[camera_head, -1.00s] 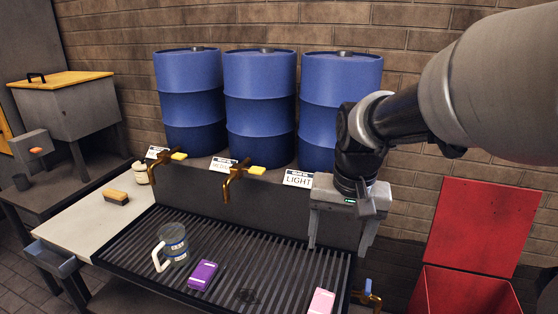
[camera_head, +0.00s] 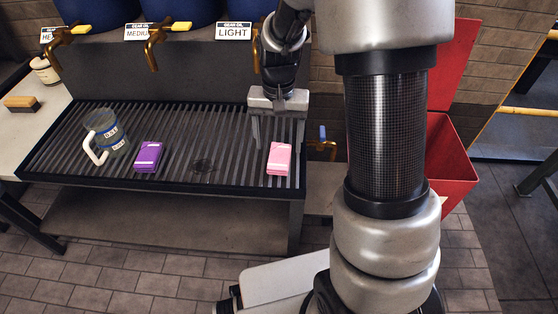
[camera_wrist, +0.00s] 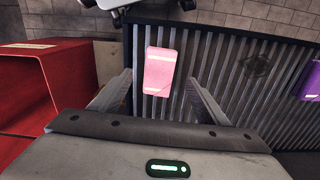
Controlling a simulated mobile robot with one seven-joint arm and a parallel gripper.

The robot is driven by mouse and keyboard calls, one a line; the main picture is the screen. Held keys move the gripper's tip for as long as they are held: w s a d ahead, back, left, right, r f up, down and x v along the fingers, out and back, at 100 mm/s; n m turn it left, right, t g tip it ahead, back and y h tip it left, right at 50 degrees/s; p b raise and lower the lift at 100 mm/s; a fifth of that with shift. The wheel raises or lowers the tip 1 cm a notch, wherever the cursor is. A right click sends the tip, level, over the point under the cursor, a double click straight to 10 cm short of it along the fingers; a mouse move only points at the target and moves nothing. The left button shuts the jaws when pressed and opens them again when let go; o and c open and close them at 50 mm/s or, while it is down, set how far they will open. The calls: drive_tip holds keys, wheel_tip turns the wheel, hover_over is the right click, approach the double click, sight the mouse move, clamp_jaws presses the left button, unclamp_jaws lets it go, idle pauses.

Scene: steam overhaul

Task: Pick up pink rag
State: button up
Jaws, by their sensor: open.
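The pink rag (camera_head: 279,158) is a folded block lying on the slatted grate (camera_head: 222,144) near its right end. It also shows in the wrist view (camera_wrist: 160,71), beyond and between my fingertips. My gripper (camera_head: 278,146) is open and empty, pointing down above the rag. In the head view its fingers straddle the rag's far side; in the wrist view (camera_wrist: 158,88) the fingers stand apart with the rag not between them in contact.
A purple folded rag (camera_head: 148,156) and a clear mug (camera_head: 108,135) lie left on the grate. Brass taps (camera_head: 154,44) and blue drums (camera_head: 178,12) stand behind. A red bin (camera_head: 450,165) is to the right. A brush (camera_head: 22,104) lies on the left bench.

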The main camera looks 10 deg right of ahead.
sight(279, 155)
drive_tip(key=shift+w+d+f+b, duration=0.15)
drive_tip(key=shift+f+b, duration=0.35)
drive_tip(key=shift+f, duration=1)
drive_tip(key=shift+w+f+b, duration=0.2)
drive_tip(key=shift+f+b, duration=0.25)
drive_tip(key=shift+f, duration=1.05)
drive_tip(key=c, duration=1.1)
